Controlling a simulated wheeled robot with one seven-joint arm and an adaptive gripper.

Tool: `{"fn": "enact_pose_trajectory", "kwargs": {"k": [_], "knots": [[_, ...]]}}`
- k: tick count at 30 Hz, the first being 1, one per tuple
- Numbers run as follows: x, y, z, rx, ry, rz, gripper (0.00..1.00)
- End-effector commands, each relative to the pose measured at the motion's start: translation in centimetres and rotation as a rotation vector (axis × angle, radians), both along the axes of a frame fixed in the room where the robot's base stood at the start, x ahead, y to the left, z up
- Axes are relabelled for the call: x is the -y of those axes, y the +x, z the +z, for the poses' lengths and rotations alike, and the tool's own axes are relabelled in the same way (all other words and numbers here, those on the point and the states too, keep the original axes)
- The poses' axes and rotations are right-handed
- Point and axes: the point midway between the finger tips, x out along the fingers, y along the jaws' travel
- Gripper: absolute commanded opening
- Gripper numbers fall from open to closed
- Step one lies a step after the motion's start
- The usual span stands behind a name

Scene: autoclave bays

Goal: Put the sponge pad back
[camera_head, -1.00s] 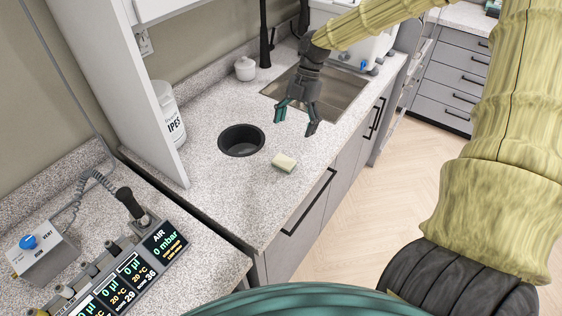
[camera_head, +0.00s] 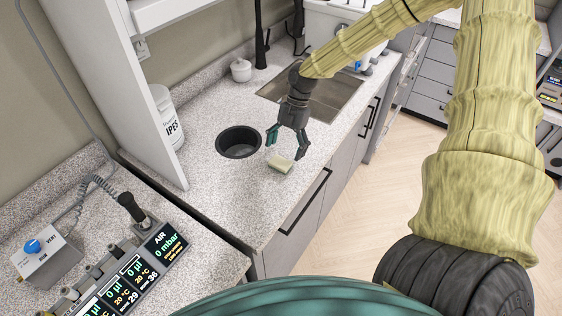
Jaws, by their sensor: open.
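The sponge pad (camera_head: 280,164) is a small pale yellow block lying on the speckled countertop, just right of and in front of a round black bin opening (camera_head: 239,142). My gripper (camera_head: 286,146) is open and points down, with its fingertips just above and behind the pad. One teal finger is at its left and one dark finger at its right. I cannot tell whether a fingertip touches the pad. Nothing shows between the fingers.
A steel sink (camera_head: 325,97) lies behind my gripper. A white wipes tub (camera_head: 168,118) and a small white jar (camera_head: 241,70) stand by the wall. A control panel (camera_head: 130,275) is at front left. The counter (camera_head: 225,195) in front of the bin opening is clear.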

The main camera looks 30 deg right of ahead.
Motion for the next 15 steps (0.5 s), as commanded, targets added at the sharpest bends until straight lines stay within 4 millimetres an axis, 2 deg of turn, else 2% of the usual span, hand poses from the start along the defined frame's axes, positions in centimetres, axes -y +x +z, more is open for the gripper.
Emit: {"fn": "enact_pose_trajectory", "kwargs": {"k": [9,15], "knots": [[-0.8,-0.5,-2.2,-0.002,-0.001,-0.001,0.86],[-1.1,-0.5,-3.0,0.000,-0.001,-0.001,0.86]]}}
